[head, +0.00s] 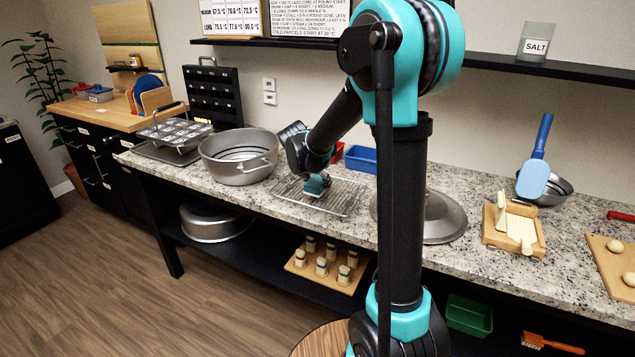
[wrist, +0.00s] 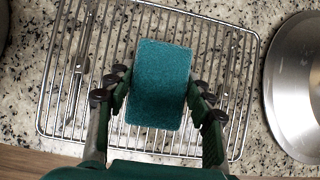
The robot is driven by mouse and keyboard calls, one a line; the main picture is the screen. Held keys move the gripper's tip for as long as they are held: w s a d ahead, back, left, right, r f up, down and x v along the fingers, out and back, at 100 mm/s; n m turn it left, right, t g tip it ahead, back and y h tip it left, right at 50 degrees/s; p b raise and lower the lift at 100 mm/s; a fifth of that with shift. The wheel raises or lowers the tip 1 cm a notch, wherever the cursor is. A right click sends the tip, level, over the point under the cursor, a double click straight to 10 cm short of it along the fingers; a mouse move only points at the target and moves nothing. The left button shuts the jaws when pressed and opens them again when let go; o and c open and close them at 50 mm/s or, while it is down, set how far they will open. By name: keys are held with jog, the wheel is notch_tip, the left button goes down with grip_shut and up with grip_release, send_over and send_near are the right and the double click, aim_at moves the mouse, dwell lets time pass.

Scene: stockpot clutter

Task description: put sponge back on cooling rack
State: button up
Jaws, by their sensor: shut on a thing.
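The teal sponge (wrist: 160,84) is between the two fingers of my gripper (wrist: 158,100) in the wrist view. My gripper is shut on it, with a finger on its left and right sides. The wire cooling rack (wrist: 215,40) lies under the sponge on the granite counter; whether the sponge touches the wires I cannot tell. In the head view my gripper (head: 316,188) is low over the cooling rack (head: 342,205), and the sponge there is small and partly hidden by the gripper.
A large steel pot (head: 236,160) stands left of the rack. A metal lid (head: 445,218) lies to the right, partly behind my arm. A blue tray (head: 361,158) sits behind the rack. A wooden press (head: 513,228) stands further right.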

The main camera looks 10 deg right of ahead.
jog(key=o, duration=1.1)
jog(key=shift+f, duration=0.1)
jog(key=v, duration=1.2)
jog(key=s+d+f+m, duration=0.2)
jog(key=s+m, duration=0.1)
jog(key=m, duration=0.1)
jog(key=s+d+f+m+y, duration=0.1)
jog(key=s+d+f+m, duration=0.1)
jog(key=s+f+m, duration=0.1)
jog(key=s+d+f+m+g, duration=0.1)
jog(key=s+d+f+m, duration=0.1)
jog(key=s+m, duration=0.3)
jog(key=shift+s+d+f+m+y, duration=0.1)
jog(key=shift+s+f+m+y, duration=0.15)
jog(key=shift+f+m, duration=0.4)
jog(key=s+f+m, duration=0.3)
jog(key=s+m, duration=0.1)
jog(key=m, duration=0.1)
jog(key=s+d+f+m+y, duration=0.1)
jog(key=s+f+m, duration=0.2)
jog(key=s+m, duration=0.2)
jog(key=s+f+m+y, duration=0.1)
jog(key=s+f+m, duration=0.2)
jog(key=s+m, duration=0.1)
jog(key=shift+s+d+f+m, duration=0.15)
jog(key=shift+s+d+m, duration=0.2)
jog(key=shift+m, duration=0.4)
